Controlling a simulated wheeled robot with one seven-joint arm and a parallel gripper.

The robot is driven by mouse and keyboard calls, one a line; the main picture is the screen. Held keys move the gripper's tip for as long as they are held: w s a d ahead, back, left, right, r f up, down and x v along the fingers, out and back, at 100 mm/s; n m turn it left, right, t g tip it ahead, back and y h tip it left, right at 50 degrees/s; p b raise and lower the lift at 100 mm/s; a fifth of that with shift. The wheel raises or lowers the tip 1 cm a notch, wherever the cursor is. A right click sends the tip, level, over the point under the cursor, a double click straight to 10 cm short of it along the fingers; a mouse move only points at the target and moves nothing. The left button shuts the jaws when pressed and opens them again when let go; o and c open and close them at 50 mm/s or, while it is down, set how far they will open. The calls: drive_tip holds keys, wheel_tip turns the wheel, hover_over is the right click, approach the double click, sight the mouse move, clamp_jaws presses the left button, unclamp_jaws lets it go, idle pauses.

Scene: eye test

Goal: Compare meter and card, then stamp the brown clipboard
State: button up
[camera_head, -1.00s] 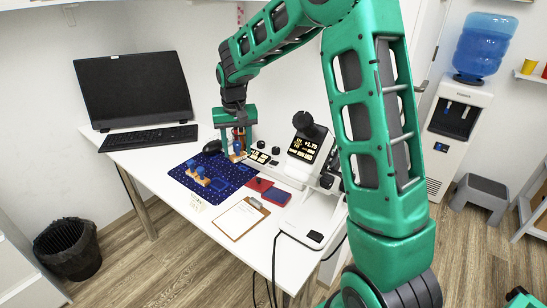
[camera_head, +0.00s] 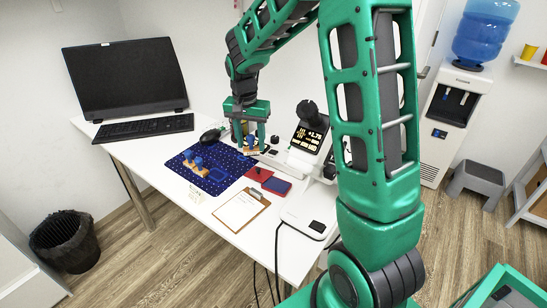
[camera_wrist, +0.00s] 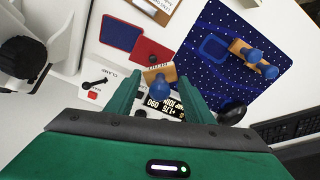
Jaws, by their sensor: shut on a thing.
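My gripper (camera_head: 251,143) is shut on a stamp, a wooden block (camera_wrist: 160,72) with a blue knob, at the desk's far side beside the meter. The fingers sit either side of the knob. The meter (camera_head: 306,138) is white with a tilted dark screen; "+1.75" is readable, the rest too small. In the wrist view a dark panel with digits (camera_wrist: 165,104) lies partly hidden behind the knob. I cannot tell whether it is the card. The brown clipboard (camera_head: 262,196) with white paper lies flat at the desk's front, apart from my gripper.
A red pad (camera_head: 258,174) and a blue pad (camera_head: 277,185) lie between clipboard and meter. A dotted blue mat (camera_head: 187,178) carries blue-knobbed wooden pieces (camera_head: 197,166) and a blue outlined shape. A mouse (camera_head: 211,135), keyboard (camera_head: 145,128) and monitor (camera_head: 125,75) are to the left.

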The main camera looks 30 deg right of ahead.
drive_tip(key=s+d+f+m, duration=0.2)
drive_tip(key=s+d+m, duration=0.2)
drive_tip(key=s+m, duration=0.45)
drive_tip(key=shift+g, duration=0.3)
drive_tip(key=shift+s+f, duration=0.15)
drive_tip(key=shift+f, duration=0.8)
drive_tip(key=shift+s+f, duration=0.2)
drive_tip(key=shift+f, duration=0.7)
drive_tip(key=shift+s+f, duration=0.15)
drive_tip(key=shift+f, duration=0.8)
drive_tip(key=shift+f, duration=0.5)
wheel_tip(320, 180, up, 7)
idle(0.6)
drive_tip(key=shift+w, duration=0.1)
idle(0.5)
